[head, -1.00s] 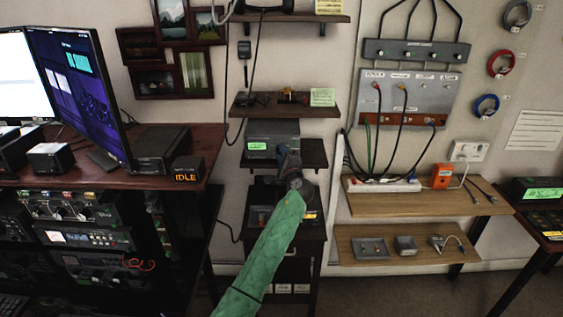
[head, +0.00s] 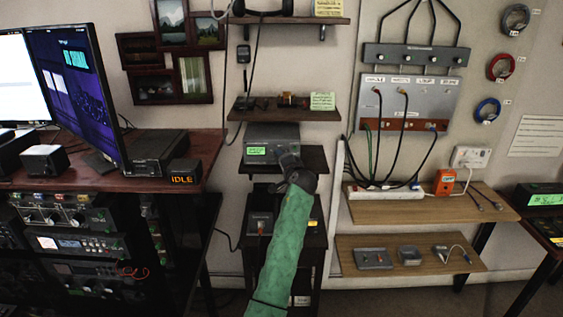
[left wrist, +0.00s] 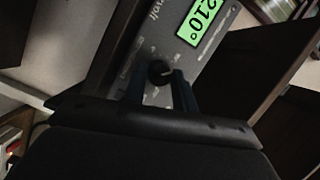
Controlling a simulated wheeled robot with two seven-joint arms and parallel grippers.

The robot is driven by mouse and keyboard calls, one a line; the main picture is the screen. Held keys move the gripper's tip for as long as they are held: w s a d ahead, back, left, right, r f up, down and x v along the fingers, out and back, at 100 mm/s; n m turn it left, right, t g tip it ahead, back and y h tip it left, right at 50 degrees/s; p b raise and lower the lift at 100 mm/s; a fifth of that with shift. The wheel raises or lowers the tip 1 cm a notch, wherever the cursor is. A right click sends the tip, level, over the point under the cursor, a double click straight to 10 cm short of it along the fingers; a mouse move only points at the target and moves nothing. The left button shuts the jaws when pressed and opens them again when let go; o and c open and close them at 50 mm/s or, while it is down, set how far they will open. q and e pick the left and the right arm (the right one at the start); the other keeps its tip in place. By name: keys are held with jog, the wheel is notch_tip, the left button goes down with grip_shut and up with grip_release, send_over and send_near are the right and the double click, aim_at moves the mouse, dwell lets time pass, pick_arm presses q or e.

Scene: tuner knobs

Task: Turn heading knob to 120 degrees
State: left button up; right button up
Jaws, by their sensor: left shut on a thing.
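The grey tuner box (head: 272,132) with a lit green display (head: 257,151) stands on a dark shelf in the head view. My right gripper is not in view.
A narrow shelf (head: 290,112) with small items is above the box. A dark unit (head: 261,225) stands below it. A desk with monitors (head: 75,90) is to the left. Wooden shelves (head: 430,208) and a cable panel (head: 410,103) are to the right.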

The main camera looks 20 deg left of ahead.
pick_arm(q)
jog(key=shift+f, duration=0.1)
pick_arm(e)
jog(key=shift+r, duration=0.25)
pick_arm(q)
jog(key=o, duration=1)
jog(key=shift+a, duration=0.1)
jog(key=b+v, duration=0.2)
jog(key=v, duration=0.5)
jog(key=shift+s+d, duration=0.25)
jog(key=shift+s, duration=0.1)
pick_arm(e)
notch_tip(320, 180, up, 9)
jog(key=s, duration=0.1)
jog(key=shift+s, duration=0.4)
